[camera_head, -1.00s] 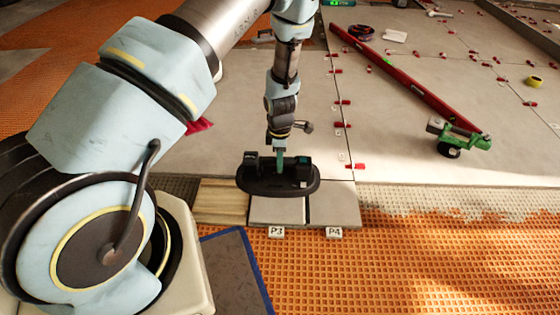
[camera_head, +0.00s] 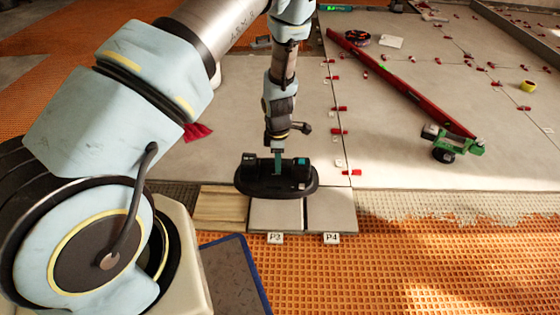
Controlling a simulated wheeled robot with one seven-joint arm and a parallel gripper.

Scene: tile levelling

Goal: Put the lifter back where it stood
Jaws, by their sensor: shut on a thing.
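The lifter (camera_head: 276,187) is a black oval pad with a raised body and handle, with small teal marks. My gripper (camera_head: 277,150) is above it and shut on its handle; the fingers are partly hidden. The lifter is level and overlaps the back edge of the tiles at P3 (camera_head: 273,218) and P4 (camera_head: 331,212) in the picture. I cannot tell whether it touches them. A dark mat with a blue border (camera_head: 232,270) lies at the lower left, partly hidden behind my base.
A wood-look plank (camera_head: 220,205) lies left of the tiles. A long red bar (camera_head: 400,83) and a green tool (camera_head: 455,143) lie on the grey floor at right. Red clips (camera_head: 339,131) line the joints. Orange matting (camera_head: 400,265) in front is clear.

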